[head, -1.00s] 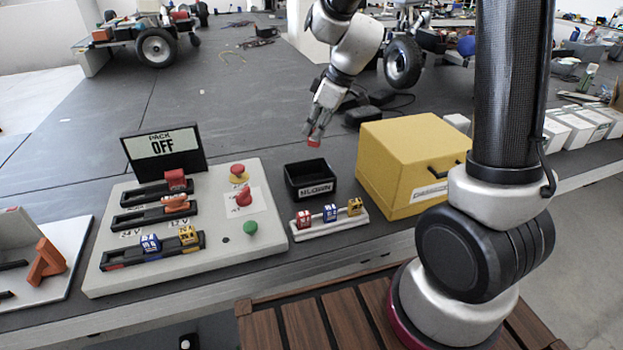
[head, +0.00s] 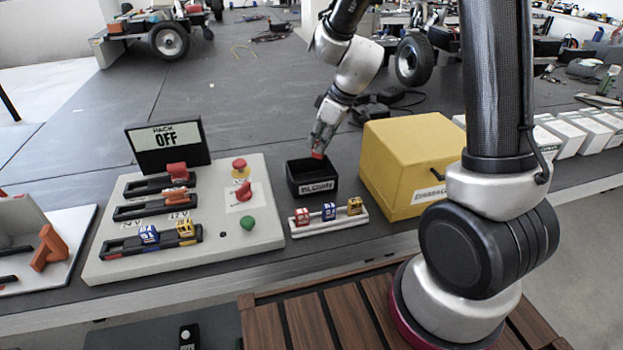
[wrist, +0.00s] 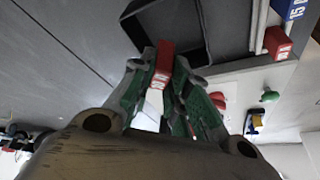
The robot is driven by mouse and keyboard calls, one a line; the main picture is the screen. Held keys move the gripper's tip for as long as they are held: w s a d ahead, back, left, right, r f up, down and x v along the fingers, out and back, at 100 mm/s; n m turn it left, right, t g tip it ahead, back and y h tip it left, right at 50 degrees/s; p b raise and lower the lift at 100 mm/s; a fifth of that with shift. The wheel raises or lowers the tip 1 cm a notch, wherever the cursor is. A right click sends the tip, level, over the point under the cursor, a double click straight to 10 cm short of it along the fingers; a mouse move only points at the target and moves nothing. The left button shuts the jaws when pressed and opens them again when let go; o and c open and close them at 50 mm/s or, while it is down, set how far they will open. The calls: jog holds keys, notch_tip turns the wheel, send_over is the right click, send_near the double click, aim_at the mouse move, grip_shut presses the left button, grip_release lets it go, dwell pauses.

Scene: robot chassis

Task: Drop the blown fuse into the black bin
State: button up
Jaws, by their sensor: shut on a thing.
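My gripper (head: 319,150) is shut on a small red fuse (wrist: 165,58), which shows between the fingertips in the wrist view. In the head view the fuse is a small red patch (head: 317,156) at the fingertips. The black bin (head: 312,187), labelled BLOWN, stands open on the table. The gripper and fuse are over the back right part of the bin in the head view. In the wrist view the bin (wrist: 215,30) lies just beyond the fuse. I cannot tell the exact height of the fuse above the rim.
A white rack (head: 330,222) with red, blue and yellow fuses stands in front of the bin. A yellow box (head: 400,165) stands close on the right. At left is a grey fuse panel (head: 110,262) with a sign (head: 168,146) reading PACK OFF.

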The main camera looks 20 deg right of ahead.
jog(key=o, duration=0.9)
jog(key=v, duration=1.2)
